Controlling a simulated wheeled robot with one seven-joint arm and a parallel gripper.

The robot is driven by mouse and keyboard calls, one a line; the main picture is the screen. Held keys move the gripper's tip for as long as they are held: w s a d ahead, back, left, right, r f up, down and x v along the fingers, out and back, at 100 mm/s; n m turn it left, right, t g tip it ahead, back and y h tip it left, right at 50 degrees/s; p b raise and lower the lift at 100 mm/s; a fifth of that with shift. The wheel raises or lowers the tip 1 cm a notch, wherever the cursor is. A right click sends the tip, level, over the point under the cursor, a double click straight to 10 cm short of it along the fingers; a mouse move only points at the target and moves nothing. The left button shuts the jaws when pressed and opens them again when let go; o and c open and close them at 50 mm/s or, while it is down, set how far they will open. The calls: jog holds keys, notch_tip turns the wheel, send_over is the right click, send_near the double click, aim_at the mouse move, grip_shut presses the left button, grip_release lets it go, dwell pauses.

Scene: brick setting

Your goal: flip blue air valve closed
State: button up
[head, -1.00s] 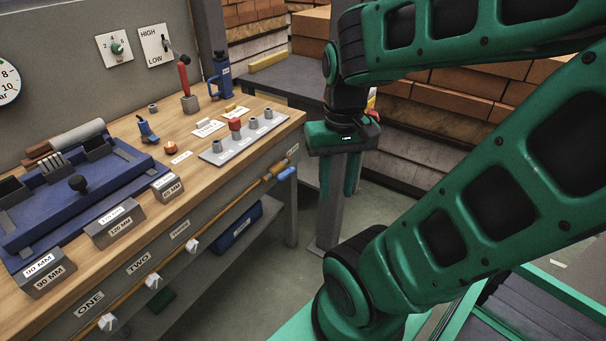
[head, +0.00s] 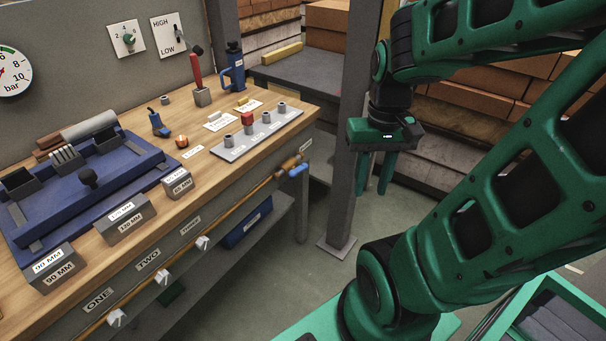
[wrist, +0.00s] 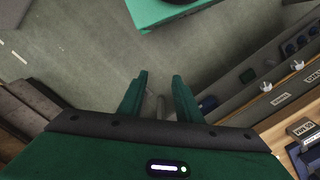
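The blue air valve handle (head: 298,170) sits at the right end of an orange-brown pipe (head: 222,227) along the bench's front. The handle points outward to the right, roughly in line with the pipe. My gripper (head: 375,190) hangs to the right of the valve, fingers downward, with clear space between it and the handle. In the wrist view my gripper (wrist: 159,76) shows two separated fingers with nothing between them. A small blue patch lies beside the right finger in that view; I cannot tell whether it is the valve.
The wooden bench (head: 240,178) fills the left, carrying a blue tray, labelled blocks and a grey plate of pegs. White knobs (head: 203,243) stick out along its front. A grey post (head: 350,130) stands behind my gripper. Open floor (head: 285,275) lies before the bench.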

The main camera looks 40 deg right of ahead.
jog(key=w+f+n+y, duration=0.1)
jog(key=w+f+y, duration=0.3)
jog(key=w+f, duration=0.7)
jog(key=m+t+y, duration=0.2)
jog(key=m+t, duration=0.9)
jog(key=t, duration=0.6)
send_near(299, 170)
jog(key=f+x, duration=0.1)
jog(key=x, duration=0.7)
jog(key=shift+w+d, duration=0.25)
jog(key=shift+w, duration=0.2)
grip_shut()
